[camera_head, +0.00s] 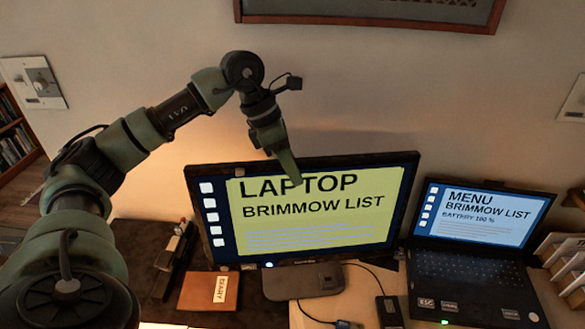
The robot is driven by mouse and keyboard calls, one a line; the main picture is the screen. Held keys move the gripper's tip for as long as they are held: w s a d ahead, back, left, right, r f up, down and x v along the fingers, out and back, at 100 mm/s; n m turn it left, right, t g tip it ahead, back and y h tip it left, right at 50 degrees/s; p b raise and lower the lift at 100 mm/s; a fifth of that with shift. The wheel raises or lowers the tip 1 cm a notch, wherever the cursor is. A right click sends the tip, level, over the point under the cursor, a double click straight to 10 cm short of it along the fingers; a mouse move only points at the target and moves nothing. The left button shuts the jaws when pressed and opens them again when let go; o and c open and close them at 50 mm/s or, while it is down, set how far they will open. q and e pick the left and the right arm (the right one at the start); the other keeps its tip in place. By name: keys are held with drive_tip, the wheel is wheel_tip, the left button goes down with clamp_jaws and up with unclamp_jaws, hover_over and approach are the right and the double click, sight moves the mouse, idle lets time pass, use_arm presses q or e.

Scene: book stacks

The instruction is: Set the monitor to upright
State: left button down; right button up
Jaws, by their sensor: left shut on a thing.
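The monitor (315,235) stands at the middle of the desk on a dark grey base (303,281). Its screen is lit and reads LAPTOP and BRIMMOW LIST. Its top edge looks wider than its bottom edge, and I cannot tell its exact tilt from this high view. My left gripper (289,168) reaches down from above to the monitor's top edge and is shut on it, with a finger in front of the screen. The far finger is hidden. My right gripper is not in view.
An open laptop (470,273) stands to the right, close to the monitor. A brown diary (210,290) lies to the left of the base. Cables and a small black device (389,311) lie in front. A wooden sorter (565,262) is at the right edge. The wall is close behind.

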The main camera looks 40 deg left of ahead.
use_arm(q)
drive_tip(key=shift+s+d+f, duration=0.2)
drive_tip(key=shift+s+f, duration=0.05)
drive_tip(key=shift+f, duration=0.1)
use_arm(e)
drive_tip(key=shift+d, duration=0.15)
use_arm(q)
drive_tip(key=c, duration=1.4)
unclamp_jaws()
drive_tip(key=shift+o, duration=0.8)
drive_tip(key=shift+s+d+r, duration=0.1)
drive_tip(key=shift+s+r, duration=0.05)
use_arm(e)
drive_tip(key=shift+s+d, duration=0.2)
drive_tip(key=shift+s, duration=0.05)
use_arm(q)
drive_tip(key=shift+w+p+v, duration=0.1)
drive_tip(key=shift+p+v, duration=0.5)
drive_tip(key=shift+v, duration=0.45)
drive_tip(key=shift+w+p+v, duration=0.15)
drive_tip(key=shift+p+v, duration=0.45)
drive_tip(key=shift+v, duration=0.5)
drive_tip(key=shift+p+v, duration=1.45)
drive_tip(key=shift+v, duration=1.05)
drive_tip(key=shift+s, duration=0.1)
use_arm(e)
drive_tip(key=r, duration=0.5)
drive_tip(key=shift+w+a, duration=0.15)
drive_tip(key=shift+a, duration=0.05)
